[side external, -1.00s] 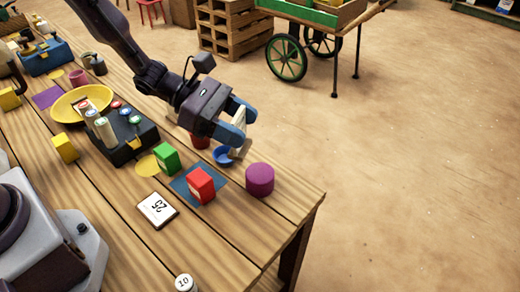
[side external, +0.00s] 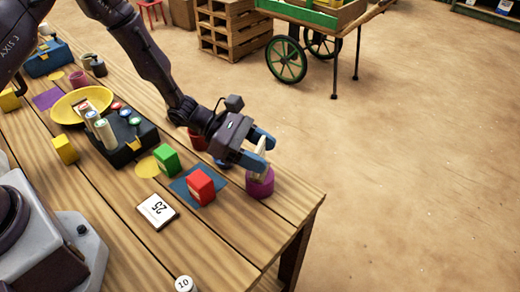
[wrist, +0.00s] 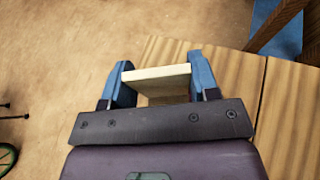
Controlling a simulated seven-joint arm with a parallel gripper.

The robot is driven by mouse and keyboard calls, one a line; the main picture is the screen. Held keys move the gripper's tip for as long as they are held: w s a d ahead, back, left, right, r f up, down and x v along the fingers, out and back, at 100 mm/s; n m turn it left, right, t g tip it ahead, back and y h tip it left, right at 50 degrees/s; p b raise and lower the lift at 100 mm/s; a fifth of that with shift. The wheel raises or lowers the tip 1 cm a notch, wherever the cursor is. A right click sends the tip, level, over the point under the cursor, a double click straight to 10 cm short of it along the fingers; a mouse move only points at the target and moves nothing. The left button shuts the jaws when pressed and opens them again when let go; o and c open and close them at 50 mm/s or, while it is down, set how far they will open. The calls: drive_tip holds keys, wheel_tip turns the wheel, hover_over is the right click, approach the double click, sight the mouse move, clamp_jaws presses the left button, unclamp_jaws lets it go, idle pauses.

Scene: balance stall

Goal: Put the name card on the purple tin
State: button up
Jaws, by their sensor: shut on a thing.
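The name card, a thin cream piece (side external: 259,162), is held upright or slightly tilted between the blue fingers of my gripper (side external: 258,152). The wrist view shows the card's pale edge (wrist: 157,75) spanning between both fingertips (wrist: 160,80). The purple tin (side external: 260,187) stands near the table's right corner, directly below the card in the side view. The card overlaps the tin's top there; I cannot tell whether they touch.
A red block (side external: 201,186) stands on a blue mat (side external: 180,187) left of the tin, with a green block (side external: 166,159) behind it. A white card marked 25 (side external: 157,211) lies flat. The dark scale (side external: 130,145) with a yellow pan is farther left. The table edge is close to the tin.

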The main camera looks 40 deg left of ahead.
drive_tip(key=o, duration=0.9)
drive_tip(key=shift+f, duration=0.15)
drive_tip(key=shift+a+r, duration=0.25)
drive_tip(key=shift+r, duration=0.05)
drive_tip(key=v, duration=1.1)
drive_tip(key=shift+s+a, duration=0.15)
drive_tip(key=shift+s, duration=0.1)
drive_tip(key=s+a+r+m+y, duration=0.2)
drive_tip(key=s+r+m+y, duration=0.2)
drive_tip(key=s+r+m, duration=0.2)
drive_tip(key=s+a+r+m+y, duration=0.2)
drive_tip(key=s+r+m+y, duration=0.2)
drive_tip(key=s+r+m, duration=0.2)
drive_tip(key=s+a+r+m+y, duration=0.2)
drive_tip(key=s+r+m+y, duration=0.2)
drive_tip(key=s+r+m, duration=0.3)
drive_tip(key=shift+a+r+m+t, duration=0.2)
drive_tip(key=shift+r+m, duration=0.3)
drive_tip(key=shift+m, duration=0.35)
drive_tip(key=shift+a+r+m+t, duration=0.1)
drive_tip(key=shift+a+r+m, duration=0.1)
drive_tip(key=shift+r+m, duration=0.5)
drive_tip(key=shift+o, duration=0.4)
drive_tip(key=shift+f, duration=0.2)
